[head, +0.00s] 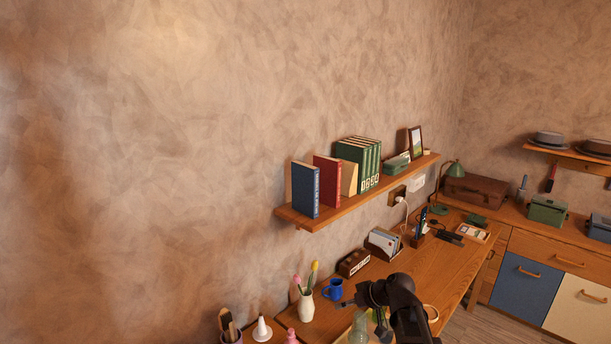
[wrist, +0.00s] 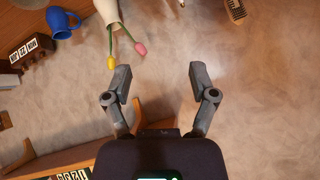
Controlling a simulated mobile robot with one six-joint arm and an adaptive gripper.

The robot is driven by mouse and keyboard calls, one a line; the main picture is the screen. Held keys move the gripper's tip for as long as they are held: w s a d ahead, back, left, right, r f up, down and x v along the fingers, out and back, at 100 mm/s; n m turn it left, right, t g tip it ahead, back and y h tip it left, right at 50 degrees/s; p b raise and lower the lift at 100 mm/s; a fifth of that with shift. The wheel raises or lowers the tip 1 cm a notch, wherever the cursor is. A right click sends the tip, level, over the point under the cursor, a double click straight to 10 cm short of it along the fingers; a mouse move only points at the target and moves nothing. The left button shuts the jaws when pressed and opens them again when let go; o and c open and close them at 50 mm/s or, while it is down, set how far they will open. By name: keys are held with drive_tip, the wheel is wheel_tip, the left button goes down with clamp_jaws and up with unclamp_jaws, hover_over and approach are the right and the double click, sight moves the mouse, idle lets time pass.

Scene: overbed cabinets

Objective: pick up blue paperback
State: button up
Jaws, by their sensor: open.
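The blue paperback (head: 305,190) stands upright at the near left end of the wall shelf (head: 335,215) in the head view. A red book (head: 327,182) stands beside it on the right. I cannot make out the blue paperback in the wrist view. My gripper (wrist: 160,72) is open, with nothing between its two fingers but the wall behind. In the head view my dark arm is at the bottom centre, over the desk, below the shelf and to the right of the paperback. My fingertips are hard to make out there.
The shelf also bears a cream book (head: 348,178), green binders (head: 362,160) and a picture frame (head: 415,142). Below, the desk holds a white vase with tulips (head: 306,307), a blue mug (head: 333,289) and a letter holder (head: 382,243). The wall left of the shelf is bare.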

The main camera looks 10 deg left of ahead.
drive_tip(key=w+a+r+n+t+y+p, duration=0.3)
drive_tip(key=w+r+p, duration=0.55)
drive_tip(key=r, duration=0.65)
drive_tip(key=t+y+p, duration=0.2)
drive_tip(key=t+p, duration=0.1)
drive_tip(key=t, duration=0.1)
approach(317, 189)
drive_tip(key=shift+w+a+f, duration=0.25)
drive_tip(key=shift+w+a, duration=0.15)
drive_tip(key=x, duration=0.7)
drive_tip(key=shift+w+a+r, duration=0.2)
drive_tip(key=shift+w+a, duration=0.05)
drive_tip(key=shift+w, duration=0.1)
drive_tip(key=shift+w+a, duration=0.2)
drive_tip(key=shift+a, duration=0.15)
drive_tip(key=shift+w+a, duration=0.1)
drive_tip(key=shift+b+x, duration=0.4)
drive_tip(key=shift+x, duration=2.05)
drive_tip(key=shift+f, duration=0.1)
